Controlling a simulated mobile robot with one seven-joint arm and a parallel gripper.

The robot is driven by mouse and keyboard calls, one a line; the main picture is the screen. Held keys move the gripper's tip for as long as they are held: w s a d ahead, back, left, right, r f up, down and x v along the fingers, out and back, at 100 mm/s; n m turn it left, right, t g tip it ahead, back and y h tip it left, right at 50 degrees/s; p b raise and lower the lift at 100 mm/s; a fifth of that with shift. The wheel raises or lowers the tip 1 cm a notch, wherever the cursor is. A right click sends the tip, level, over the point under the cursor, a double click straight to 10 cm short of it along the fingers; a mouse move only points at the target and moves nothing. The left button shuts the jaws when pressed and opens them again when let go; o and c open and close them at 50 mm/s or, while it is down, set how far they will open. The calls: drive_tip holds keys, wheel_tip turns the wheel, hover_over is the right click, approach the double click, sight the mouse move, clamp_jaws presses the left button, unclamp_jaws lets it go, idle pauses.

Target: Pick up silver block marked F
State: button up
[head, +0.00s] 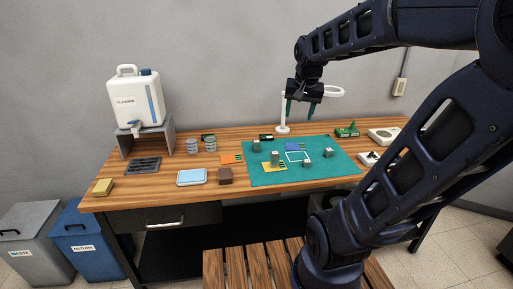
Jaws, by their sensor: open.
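Several small silver-grey blocks stand on the teal mat (270,178): one at the back left (255,146), one on a yellow patch (275,158), one near the front centre (306,165) and one at the right (328,152). Their markings are too small to read, so I cannot tell which is marked F. My gripper (300,110) hangs above the back of the mat, fingers pointing down. It is open and empty, well above the blocks.
A white stand (283,128) with a ring rises behind the mat, close to my gripper. A blue patch (294,146) lies on the mat. A brown block (225,176), a pale blue tray (192,177) and a white cleaner jug (135,100) are left. A green device (346,132) is right.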

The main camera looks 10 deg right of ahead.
drive_tip(key=w+a+f+m+g, duration=0.15)
drive_tip(key=w+m, duration=0.25)
drive_tip(key=w, duration=0.7)
drive_tip(key=m+g+h, duration=0.2)
drive_tip(key=m, duration=0.8)
approach(256, 141)
drive_tip(key=shift+s+d+f, duration=0.2)
drive_tip(key=shift+s+d, duration=0.2)
drive_tip(key=shift+d, duration=0.05)
drive_tip(key=shift+w+a+f, duration=0.1)
drive_tip(key=shift+w+f, duration=0.1)
drive_tip(key=shift+f, duration=0.3)
drive_tip(key=f, duration=0.3)
drive_tip(key=d+f, duration=0.1)
drive_tip(key=f, duration=0.1)
drive_tip(key=shift+f, duration=0.2)
drive_tip(key=shift+w+d+f, duration=0.15)
drive_tip(key=shift+f, duration=1.15)
drive_tip(key=shift+w+d+f, duration=0.15)
drive_tip(key=shift+f, duration=1.1)
drive_tip(key=shift+c, duration=0.5)
drive_tip(key=c, duration=1.1)
